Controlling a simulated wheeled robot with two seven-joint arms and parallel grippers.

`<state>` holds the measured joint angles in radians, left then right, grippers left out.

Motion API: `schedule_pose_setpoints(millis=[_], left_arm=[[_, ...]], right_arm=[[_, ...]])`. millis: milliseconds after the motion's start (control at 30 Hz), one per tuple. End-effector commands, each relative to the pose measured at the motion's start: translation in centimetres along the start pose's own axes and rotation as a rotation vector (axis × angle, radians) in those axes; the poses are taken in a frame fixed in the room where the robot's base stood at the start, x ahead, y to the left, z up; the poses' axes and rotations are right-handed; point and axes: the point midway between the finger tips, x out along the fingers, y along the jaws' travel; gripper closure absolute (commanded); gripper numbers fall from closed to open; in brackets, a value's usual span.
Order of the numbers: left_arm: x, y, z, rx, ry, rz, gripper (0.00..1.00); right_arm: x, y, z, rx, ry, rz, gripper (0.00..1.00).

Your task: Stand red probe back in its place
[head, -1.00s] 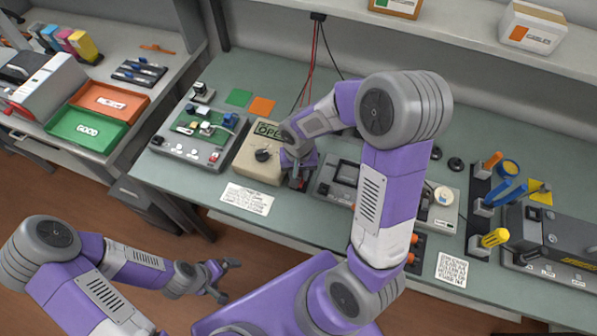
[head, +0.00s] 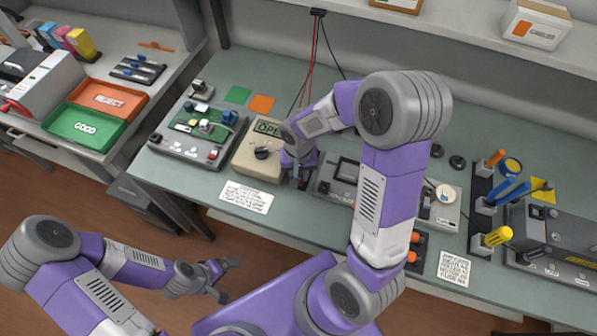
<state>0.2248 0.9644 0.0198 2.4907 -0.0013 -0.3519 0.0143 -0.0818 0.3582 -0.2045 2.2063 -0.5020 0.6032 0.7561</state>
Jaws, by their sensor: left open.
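My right gripper (head: 299,180) points down at the bench just right of the beige meter (head: 257,163) with its dial and green display. Its fingers are small and partly hidden by its own wrist, and I cannot tell whether they hold anything. A bit of red shows at the fingertips, but the red probe cannot be made out clearly. Red leads (head: 313,60) hang from a hook under the shelf and run down behind my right arm. My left gripper (head: 224,279) is open and empty, out in front of the bench above the floor.
A board with switches (head: 197,135) stands left of the meter, and a grey device (head: 340,180) stands right of it. A white printed card (head: 246,197) lies in front. Colored-handled tools (head: 500,197) stand in a rack at the right.

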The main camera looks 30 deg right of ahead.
Motion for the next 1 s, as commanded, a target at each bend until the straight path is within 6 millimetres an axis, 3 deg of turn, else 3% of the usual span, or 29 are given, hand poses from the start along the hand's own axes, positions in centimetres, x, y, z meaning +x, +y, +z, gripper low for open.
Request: schedule_pose_setpoints(millis=[200,233,400,733,1000], left_arm=[[0.1,0.0,0.0,0.0,0.0,0.0,0.0],[0.1,0.0,0.0,0.0,0.0,0.0,0.0],[0.1,0.0,0.0,0.0,0.0,0.0,0.0],[0.0,0.0,0.0,0.0,0.0,0.0,0.0],[-1.1,0.4,0.1,0.0,0.0,0.0,0.0]], right_arm=[[0.1,0.0,0.0,0.0,0.0,0.0,1.0],[0.1,0.0,0.0,0.0,0.0,0.0,0.67],[0.1,0.0,0.0,0.0,0.0,0.0,0.42],[-0.3,0.0,0.0,0.0,0.001,0.0,0.42],[-4.6,-0.1,-0.1,-0.001,0.004,-0.002,0.42]])
